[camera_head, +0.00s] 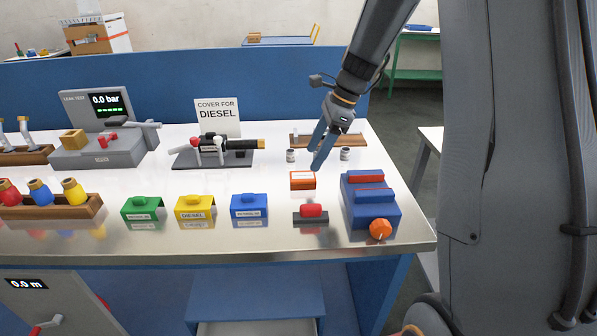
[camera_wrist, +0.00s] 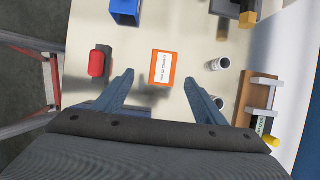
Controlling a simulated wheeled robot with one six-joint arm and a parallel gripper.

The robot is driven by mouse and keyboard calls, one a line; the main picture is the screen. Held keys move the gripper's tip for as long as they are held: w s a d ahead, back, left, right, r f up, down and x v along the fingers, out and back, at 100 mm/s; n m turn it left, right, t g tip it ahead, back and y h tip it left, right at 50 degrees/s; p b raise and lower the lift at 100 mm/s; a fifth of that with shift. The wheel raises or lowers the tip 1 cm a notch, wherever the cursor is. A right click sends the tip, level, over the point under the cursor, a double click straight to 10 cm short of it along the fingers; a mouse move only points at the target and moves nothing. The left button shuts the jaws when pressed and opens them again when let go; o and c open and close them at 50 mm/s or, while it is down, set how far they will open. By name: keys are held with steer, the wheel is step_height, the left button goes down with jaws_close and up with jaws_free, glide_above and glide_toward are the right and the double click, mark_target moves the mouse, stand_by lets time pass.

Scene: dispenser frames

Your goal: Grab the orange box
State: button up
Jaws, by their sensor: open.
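The orange box (camera_head: 302,180) is small, with a white label on top, and sits on the metal workbench (camera_head: 250,245) between the red-topped block and the small cylinders. In the wrist view the orange box (camera_wrist: 162,69) lies ahead of the fingers and near the middle between them, with its label face toward the camera. My gripper (camera_head: 319,158) is above the bench, just behind and above the box. In the wrist view my gripper (camera_wrist: 162,80) shows its two blue fingers spread apart with nothing held between them.
A red-topped dark block (camera_head: 311,213) stands in front of the box. A blue device with an orange knob (camera_head: 380,229) is close on the right. Small grey cylinders (camera_head: 290,155) stand behind. Blue (camera_head: 248,207), yellow (camera_head: 195,208) and green (camera_head: 142,209) covers line the bench's left.

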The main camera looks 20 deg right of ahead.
mark_target(303, 175)
steer(key=shift+w+f, duration=0.2)
steer(key=shift+a+f, duration=0.2)
steer(key=shift+f, duration=0.1)
steer(key=shift+p+x, duration=0.35)
steer(key=shift+x, duration=0.55)
steer(key=shift+d+p+x, duration=0.2)
steer(key=shift+p+x, duration=0.65)
steer(key=shift+x, duration=1.6)
steer(key=shift+w, duration=0.15)
steer(key=c, duration=1.2)
